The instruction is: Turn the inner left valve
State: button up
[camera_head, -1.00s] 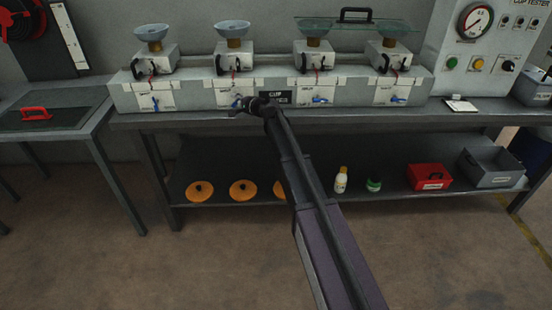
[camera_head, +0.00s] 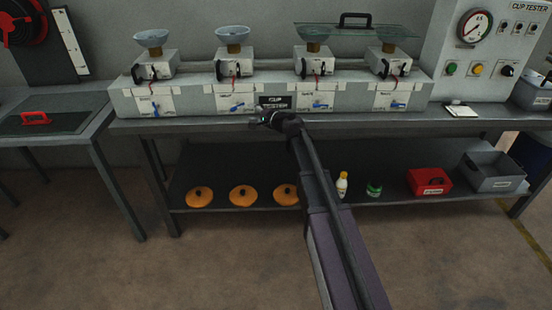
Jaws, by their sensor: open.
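A grey rig (camera_head: 130,97) on the bench carries several cup stations, each with a small blue valve handle on a white front plate. The inner left valve (camera_head: 237,107) is the second from the left, left of the black CUP sign (camera_head: 275,102). Its handle is small, and its exact angle is hard to tell. My gripper (camera_head: 257,118) is open and empty, just right of and below this valve, near the bench's front edge. It looks apart from the handle.
The inner right valve (camera_head: 315,107) and outer valves (camera_head: 155,106) (camera_head: 397,105) sit on the same rig. A glass panel (camera_head: 355,29) with a black handle lies across the right cups. A lower shelf holds orange discs (camera_head: 243,196), bottles and a red box (camera_head: 430,181).

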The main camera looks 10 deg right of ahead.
jog(key=s+d+f+n+g+h+p, duration=0.1)
jog(key=s+n+g+p, duration=0.3)
jog(key=s, duration=0.7)
jog(key=s+d+f+n+g+h+p, duration=0.2)
jog(key=s+d+n+g+h+p, duration=0.2)
jog(key=s, duration=0.8)
jog(key=shift+s+d+n+g+p, duration=0.25)
jog(key=shift+n+p, duration=0.35)
jog(key=shift+p, duration=0.3)
jog(key=shift+c, duration=0.3)
jog(key=shift+c, duration=1.1)
jog(key=s+d+f+n+g+h, duration=0.2)
jog(key=s+d, duration=0.6)
jog(key=s, duration=0.5)
jog(key=f+g+h, duration=0.1)
jog(key=g+h, duration=0.1)
jog(key=h, duration=0.1)
jog(key=shift+h, duration=0.4)
